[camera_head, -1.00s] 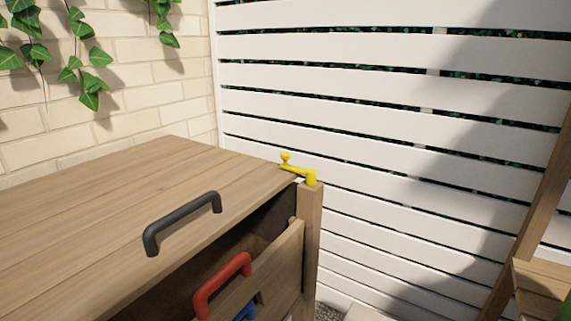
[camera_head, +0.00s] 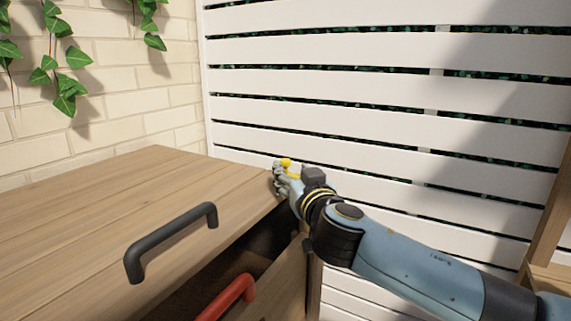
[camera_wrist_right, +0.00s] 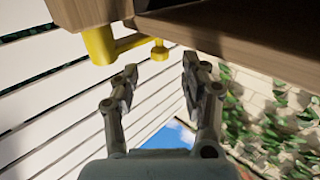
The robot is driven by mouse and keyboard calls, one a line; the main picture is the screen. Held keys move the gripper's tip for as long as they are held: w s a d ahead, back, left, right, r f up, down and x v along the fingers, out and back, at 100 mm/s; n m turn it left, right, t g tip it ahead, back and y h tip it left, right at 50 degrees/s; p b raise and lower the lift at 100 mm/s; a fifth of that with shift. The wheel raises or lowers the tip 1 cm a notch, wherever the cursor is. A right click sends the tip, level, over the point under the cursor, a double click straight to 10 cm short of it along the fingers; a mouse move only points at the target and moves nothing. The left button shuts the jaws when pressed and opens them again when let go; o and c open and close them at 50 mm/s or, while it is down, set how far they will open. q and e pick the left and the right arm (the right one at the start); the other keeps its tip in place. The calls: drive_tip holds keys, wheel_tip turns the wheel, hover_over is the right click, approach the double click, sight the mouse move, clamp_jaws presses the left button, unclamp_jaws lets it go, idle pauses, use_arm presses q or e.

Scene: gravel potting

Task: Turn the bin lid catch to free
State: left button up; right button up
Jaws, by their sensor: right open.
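The yellow bin lid catch (camera_head: 287,161) is at the corner of the wooden bin lid (camera_head: 110,200), mostly hidden behind my right gripper (camera_head: 281,181) in the head view. In the right wrist view its post (camera_wrist_right: 98,46) is at upper left, with an arm ending in a small round knob (camera_wrist_right: 158,50). My right gripper's two fingers (camera_wrist_right: 160,78) are open. The knob shows just past the fingertips, in line with the gap between them; nothing is held. My left gripper is not in view.
A black handle (camera_head: 172,240) stands up from the lid. Below it, a front panel with a red handle (camera_head: 226,300) leans out from the bin. A white slatted fence (camera_head: 380,100) stands behind, and an ivy-hung brick wall (camera_head: 120,95) is at left.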

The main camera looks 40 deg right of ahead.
sight(287, 165)
drive_tip(key=x, duration=0.6)
drive_tip(key=shift+w+d, duration=0.1)
drive_tip(key=shift+w, duration=0.1)
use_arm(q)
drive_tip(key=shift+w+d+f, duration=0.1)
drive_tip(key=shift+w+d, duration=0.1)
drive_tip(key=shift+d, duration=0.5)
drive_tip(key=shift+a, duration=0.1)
use_arm(e)
drive_tip(key=c, duration=0.3)
clamp_jaws()
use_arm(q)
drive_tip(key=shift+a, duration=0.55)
use_arm(e)
drive_tip(key=shift+f, duration=0.1)
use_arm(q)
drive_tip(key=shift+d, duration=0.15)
